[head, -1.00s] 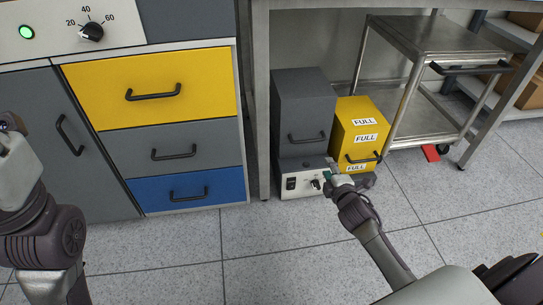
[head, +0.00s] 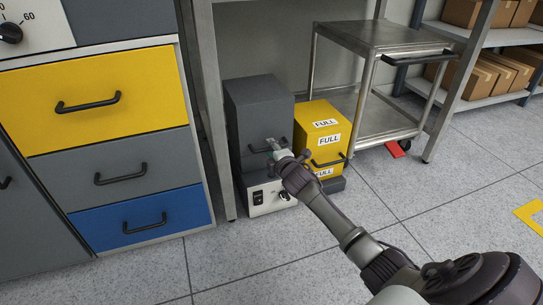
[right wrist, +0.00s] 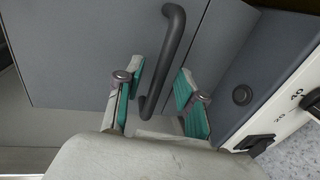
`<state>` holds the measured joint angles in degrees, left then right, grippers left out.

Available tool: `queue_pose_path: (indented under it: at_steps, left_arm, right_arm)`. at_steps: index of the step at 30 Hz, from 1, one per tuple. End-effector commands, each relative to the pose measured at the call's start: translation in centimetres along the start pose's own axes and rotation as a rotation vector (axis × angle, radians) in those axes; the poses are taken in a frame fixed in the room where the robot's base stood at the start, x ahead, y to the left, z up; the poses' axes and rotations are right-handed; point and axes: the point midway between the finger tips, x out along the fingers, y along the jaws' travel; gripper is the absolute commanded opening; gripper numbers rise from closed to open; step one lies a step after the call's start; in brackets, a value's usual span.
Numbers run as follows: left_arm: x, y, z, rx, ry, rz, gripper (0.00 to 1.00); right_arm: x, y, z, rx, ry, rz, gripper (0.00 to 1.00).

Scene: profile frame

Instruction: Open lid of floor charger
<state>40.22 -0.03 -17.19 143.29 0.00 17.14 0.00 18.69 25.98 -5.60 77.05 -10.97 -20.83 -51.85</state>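The floor charger is a dark grey box (head: 258,98) with a white control panel (head: 262,197) low on its front, standing on the floor. Its dark bar handle (right wrist: 174,50) crosses the grey front face and looks unmoved. My right gripper (head: 275,148) is at that face, partly covering the handle in the head view. In the right wrist view its green-padded fingers (right wrist: 162,94) are open, with the handle's end between them, and I see no clear contact. The lid looks shut. My left gripper is out of view.
A yellow box (head: 315,112) with FULL labels stands close on the right. A table leg (head: 212,120) and a drawer cabinet (head: 103,170) are on the left. A steel cart (head: 385,35) stands behind right. The floor in front is clear.

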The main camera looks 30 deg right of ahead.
Motion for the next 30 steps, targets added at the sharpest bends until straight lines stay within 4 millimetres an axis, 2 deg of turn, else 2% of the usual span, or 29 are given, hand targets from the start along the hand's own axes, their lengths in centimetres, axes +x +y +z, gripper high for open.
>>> queue_pose_path:
  at_steps: [3,11,12,19,30]
  left_arm:
    - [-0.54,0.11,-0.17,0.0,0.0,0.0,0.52]
    - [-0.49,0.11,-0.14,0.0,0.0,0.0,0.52]
    - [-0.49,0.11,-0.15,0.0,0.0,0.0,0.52]
    - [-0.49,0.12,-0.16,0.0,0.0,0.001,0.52]
    - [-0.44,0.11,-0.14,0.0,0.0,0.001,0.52]
  right_arm:
    - [0.72,-0.01,0.04,-0.001,0.0,0.001,0.38]
    - [0.82,0.1,0.02,-0.001,0.0,0.0,0.38]
    - [0.81,0.09,0.02,-0.001,0.0,0.0,0.37]
    - [0.8,0.08,0.03,-0.001,0.0,0.0,0.0]
    - [0.78,0.08,0.01,0.0,0.0,-0.001,0.0]
